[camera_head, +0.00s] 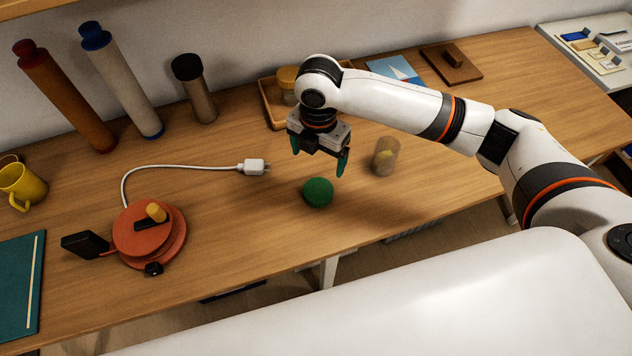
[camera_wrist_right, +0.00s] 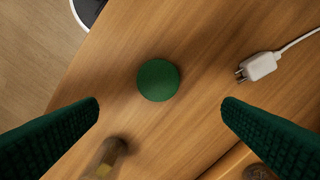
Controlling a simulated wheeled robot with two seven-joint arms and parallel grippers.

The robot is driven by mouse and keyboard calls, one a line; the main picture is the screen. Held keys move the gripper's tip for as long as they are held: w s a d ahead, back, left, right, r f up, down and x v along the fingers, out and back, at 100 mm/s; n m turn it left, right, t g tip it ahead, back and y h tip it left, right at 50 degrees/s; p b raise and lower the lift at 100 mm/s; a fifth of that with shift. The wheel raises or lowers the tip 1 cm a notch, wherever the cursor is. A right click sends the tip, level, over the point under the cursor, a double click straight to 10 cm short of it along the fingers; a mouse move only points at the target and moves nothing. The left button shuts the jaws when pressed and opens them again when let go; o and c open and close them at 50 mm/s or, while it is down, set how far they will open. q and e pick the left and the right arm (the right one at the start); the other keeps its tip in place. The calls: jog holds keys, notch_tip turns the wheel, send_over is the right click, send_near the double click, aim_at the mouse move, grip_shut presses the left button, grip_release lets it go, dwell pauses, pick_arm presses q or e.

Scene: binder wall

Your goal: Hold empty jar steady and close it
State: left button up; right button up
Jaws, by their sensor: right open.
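A green round thing (camera_head: 318,192) lies on the wooden table near its front edge. It shows as a disc in the wrist view (camera_wrist_right: 158,80); I cannot tell whether it is a lid or a ball. A clear, open-looking jar (camera_head: 386,157) stands to its right, with something yellow showing inside or through it. The jar is partly in the wrist view (camera_wrist_right: 105,160). My right gripper (camera_head: 318,155) is open and empty above the green thing, its green fingers (camera_wrist_right: 161,104) apart on either side. My left gripper is out of view.
A wooden tray (camera_head: 269,105) with a yellow-lidded jar (camera_head: 288,79) stands behind the gripper. A white plug (camera_head: 254,166) with a cable, a red reel (camera_head: 150,232) and a yellow mug (camera_head: 22,184) are to the left. The table right of the jar is clear.

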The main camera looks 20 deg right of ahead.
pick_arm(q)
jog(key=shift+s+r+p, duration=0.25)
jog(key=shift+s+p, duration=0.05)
pick_arm(e)
send_over(319, 190)
jog(key=f, duration=0.6)
jog(key=shift+w+f, duration=0.3)
jog(key=shift+f, duration=0.1)
jog(key=shift+a, duration=0.1)
jog(key=shift+f, duration=0.35)
jog(key=f, duration=0.2)
jog(key=f+p, duration=0.1)
jog(key=f, duration=0.1)
jog(key=shift+s+f, duration=0.2)
jog(key=shift+f, duration=0.05)
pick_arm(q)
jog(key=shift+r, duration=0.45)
pick_arm(e)
jog(key=c, duration=1)
